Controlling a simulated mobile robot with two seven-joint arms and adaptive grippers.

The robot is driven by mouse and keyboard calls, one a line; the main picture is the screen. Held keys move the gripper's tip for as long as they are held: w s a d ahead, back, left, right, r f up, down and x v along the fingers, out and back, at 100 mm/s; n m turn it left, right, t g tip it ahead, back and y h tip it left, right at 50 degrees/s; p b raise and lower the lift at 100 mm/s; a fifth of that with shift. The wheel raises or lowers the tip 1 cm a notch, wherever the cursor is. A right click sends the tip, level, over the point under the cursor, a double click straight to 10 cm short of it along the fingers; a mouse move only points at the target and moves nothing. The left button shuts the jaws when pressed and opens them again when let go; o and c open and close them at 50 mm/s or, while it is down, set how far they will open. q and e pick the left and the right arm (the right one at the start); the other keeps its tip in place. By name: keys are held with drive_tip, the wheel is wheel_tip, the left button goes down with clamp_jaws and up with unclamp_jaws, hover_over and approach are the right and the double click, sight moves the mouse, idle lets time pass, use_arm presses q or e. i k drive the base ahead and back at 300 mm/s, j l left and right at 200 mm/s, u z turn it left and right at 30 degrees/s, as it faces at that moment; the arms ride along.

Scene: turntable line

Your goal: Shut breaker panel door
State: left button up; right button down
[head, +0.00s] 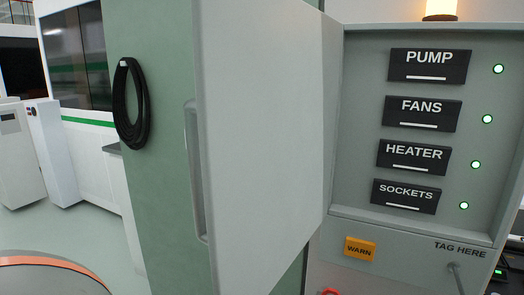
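The breaker panel door (265,130) is a large light-grey slab, hinged at the left side of the panel. It stands wide open and swings out toward me, with its face filling the middle of the head view. A long vertical handle (194,170) shows at its left edge. The breaker panel (360,120) is uncovered at the right, with labelled rows PUMP, FANS, HEATER and SOCKETS, each beside a lit green lamp. Neither of my grippers is in view.
A coiled black cable (131,104) hangs on the green column (160,200) left of the door. An orange WARN tag (360,249) sits below the panel. An orange-lit beacon (440,8) is on top. White machines (55,150) stand at the far left.

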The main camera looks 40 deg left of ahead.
sight(260, 124)
drive_tip(key=j, duration=1)
drive_tip(key=k+j, duration=0.15)
drive_tip(key=k, duration=0.25)
